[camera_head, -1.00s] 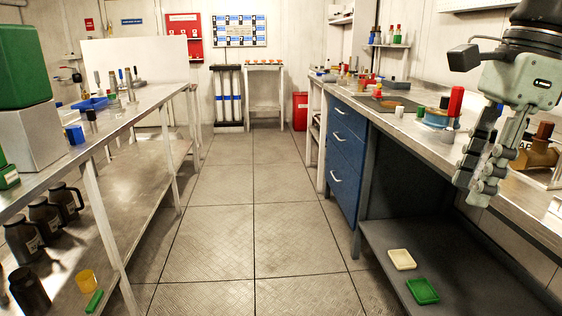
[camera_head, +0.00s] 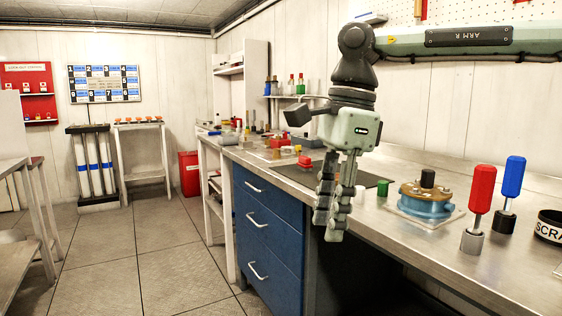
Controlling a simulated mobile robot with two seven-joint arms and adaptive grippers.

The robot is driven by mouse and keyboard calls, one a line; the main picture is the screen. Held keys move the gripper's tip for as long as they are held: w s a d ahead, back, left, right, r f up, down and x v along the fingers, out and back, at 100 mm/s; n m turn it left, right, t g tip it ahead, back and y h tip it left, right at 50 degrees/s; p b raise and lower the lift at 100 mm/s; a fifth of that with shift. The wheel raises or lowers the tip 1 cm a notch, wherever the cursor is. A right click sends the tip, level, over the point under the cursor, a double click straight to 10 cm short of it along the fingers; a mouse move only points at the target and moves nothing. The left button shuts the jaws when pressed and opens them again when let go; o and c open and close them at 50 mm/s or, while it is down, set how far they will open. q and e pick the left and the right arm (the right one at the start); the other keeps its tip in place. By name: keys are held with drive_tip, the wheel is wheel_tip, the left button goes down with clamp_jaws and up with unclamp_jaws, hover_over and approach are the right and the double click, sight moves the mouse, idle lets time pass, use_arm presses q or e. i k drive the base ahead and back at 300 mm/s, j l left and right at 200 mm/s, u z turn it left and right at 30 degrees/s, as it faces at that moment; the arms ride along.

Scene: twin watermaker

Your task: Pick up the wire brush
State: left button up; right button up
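I cannot make out a wire brush for certain in this view. My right gripper (camera_head: 330,228) hangs fingers-down in front of the metal workbench (camera_head: 405,245), near its front edge. Its two fingers overlap from this angle, so the gap between them is unclear. I see nothing held in it. My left gripper is out of view.
A red-handled tool (camera_head: 482,190), a blue-handled tool (camera_head: 512,178), a black container (camera_head: 549,227) and a blue round part (camera_head: 425,206) stand on the bench. Blue drawers (camera_head: 262,225) sit below. Floor at left (camera_head: 130,260) is clear.

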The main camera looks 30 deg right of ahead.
sight(304, 164)
drive_tip(key=i, duration=1.7)
drive_tip(key=i+z, duration=0.4)
drive_tip(key=i+j+z, duration=0.2)
drive_tip(key=i+z, duration=0.15)
drive_tip(key=i+j+z, duration=0.25)
drive_tip(key=z, duration=0.15)
drive_tip(key=i+j+z, duration=0.2)
drive_tip(key=i+z, duration=0.25)
drive_tip(key=i+j+z, duration=0.25)
drive_tip(key=z, duration=0.25)
drive_tip(key=i+j+z, duration=0.3)
drive_tip(key=j+z, duration=0.15)
